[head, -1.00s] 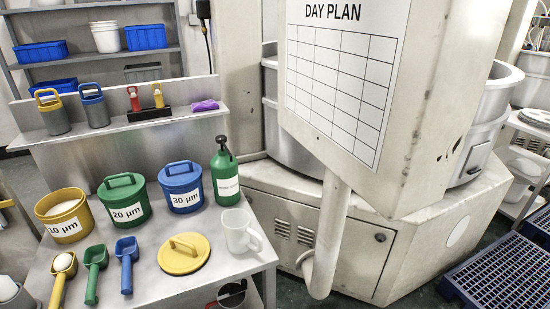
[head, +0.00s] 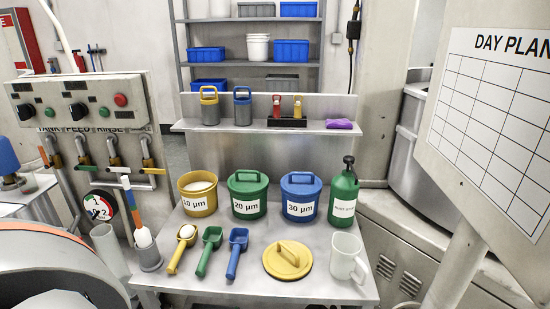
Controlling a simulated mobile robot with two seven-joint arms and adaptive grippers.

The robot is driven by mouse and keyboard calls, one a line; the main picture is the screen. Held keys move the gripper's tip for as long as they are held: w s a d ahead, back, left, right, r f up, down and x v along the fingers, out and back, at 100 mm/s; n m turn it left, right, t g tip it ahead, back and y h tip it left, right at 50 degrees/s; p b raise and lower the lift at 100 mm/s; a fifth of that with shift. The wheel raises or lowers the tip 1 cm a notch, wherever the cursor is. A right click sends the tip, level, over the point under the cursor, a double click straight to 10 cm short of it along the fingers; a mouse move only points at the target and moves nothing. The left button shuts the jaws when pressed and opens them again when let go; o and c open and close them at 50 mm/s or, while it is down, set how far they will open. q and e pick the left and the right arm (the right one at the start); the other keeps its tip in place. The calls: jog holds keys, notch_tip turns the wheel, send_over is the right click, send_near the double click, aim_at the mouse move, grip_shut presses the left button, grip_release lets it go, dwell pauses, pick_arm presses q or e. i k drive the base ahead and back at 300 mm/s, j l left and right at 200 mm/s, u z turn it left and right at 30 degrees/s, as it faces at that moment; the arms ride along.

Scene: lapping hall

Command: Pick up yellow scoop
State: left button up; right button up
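The yellow scoop (head: 176,257) lies on the metal table at the front left, its handle toward me. Its bowl holds white material. A green scoop (head: 208,252) and a blue scoop (head: 236,254) lie to its right. Behind it stands the open yellow 10 µm tub (head: 198,203), with white material inside. The yellow lid (head: 288,260) lies flat to the right of the scoops. Neither of my grippers shows in the head view.
The table (head: 262,291) also holds a lidded green 20 µm tub (head: 248,207), a lidded blue 30 µm tub (head: 300,210), a green spray bottle (head: 343,205) and a white jug (head: 347,267). A panel with valves (head: 98,150) stands left, and a DAY PLAN board (head: 490,105) right.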

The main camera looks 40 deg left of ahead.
aim_at(187, 236)
jog(key=u, duration=1.85)
